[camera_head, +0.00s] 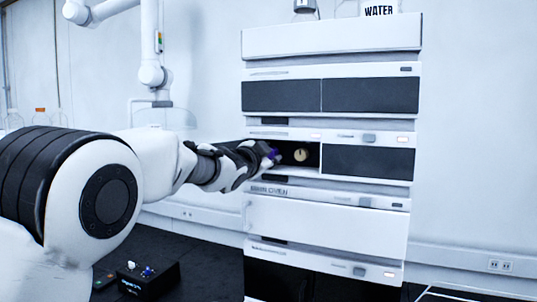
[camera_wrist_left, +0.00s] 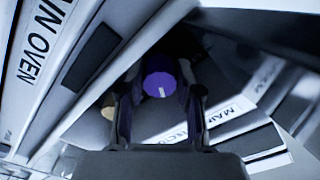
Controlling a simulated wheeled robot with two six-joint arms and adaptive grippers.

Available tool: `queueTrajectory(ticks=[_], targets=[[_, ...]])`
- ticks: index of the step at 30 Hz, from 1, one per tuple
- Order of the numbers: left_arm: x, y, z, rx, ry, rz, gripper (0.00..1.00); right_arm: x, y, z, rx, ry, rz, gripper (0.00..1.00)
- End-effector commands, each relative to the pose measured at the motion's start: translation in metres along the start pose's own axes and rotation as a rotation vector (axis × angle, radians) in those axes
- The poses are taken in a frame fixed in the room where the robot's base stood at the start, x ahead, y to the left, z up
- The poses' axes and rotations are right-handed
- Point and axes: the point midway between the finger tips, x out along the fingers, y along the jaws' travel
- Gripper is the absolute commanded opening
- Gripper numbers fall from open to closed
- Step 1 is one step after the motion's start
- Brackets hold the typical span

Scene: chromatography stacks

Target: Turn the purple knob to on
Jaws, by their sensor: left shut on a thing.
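The purple knob (camera_head: 273,154) is in the open dark compartment at the left of the middle unit of the white stack. In the left wrist view the purple knob (camera_wrist_left: 160,80) shows its round face with a short white mark near the lower edge. My left gripper (camera_head: 266,152) reaches into the compartment from the left. In the left wrist view its two fingers (camera_wrist_left: 160,105) stand on either side of the knob, shut on it. In the head view the gripper hides part of the knob. My right gripper is in neither view.
A cream knob (camera_head: 301,154) sits just right of the purple one. A dark panel (camera_head: 368,162) covers the compartment's right side. A white drawer front (camera_head: 325,228) lies below. A black box (camera_head: 148,279) with small knobs stands on the dark bench.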

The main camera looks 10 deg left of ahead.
Motion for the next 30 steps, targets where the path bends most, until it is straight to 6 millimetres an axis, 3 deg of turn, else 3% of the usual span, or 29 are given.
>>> queueTrajectory(ticks=[1,2,3,4,20,23,30], targets=[[0.000,-0.003,-0.002,-0.001,0.005,-0.005,0.00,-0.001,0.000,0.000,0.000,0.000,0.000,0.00],[0.000,-0.004,-0.003,-0.001,0.006,-0.005,0.41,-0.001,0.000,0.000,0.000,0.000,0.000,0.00],[0.000,-0.004,-0.003,-0.002,0.005,-0.005,0.55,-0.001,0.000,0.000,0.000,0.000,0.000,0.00],[0.000,-0.003,-0.002,-0.002,0.005,-0.005,0.59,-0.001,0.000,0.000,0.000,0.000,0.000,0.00],[0.000,-0.002,-0.001,-0.056,-0.002,0.001,0.59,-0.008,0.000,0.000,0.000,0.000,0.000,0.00],[0.000,-0.003,-0.004,-0.196,-0.003,0.003,0.59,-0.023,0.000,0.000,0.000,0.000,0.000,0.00],[0.000,-0.005,-0.008,-0.715,-0.003,0.002,0.59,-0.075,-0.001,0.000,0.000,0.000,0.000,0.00]])
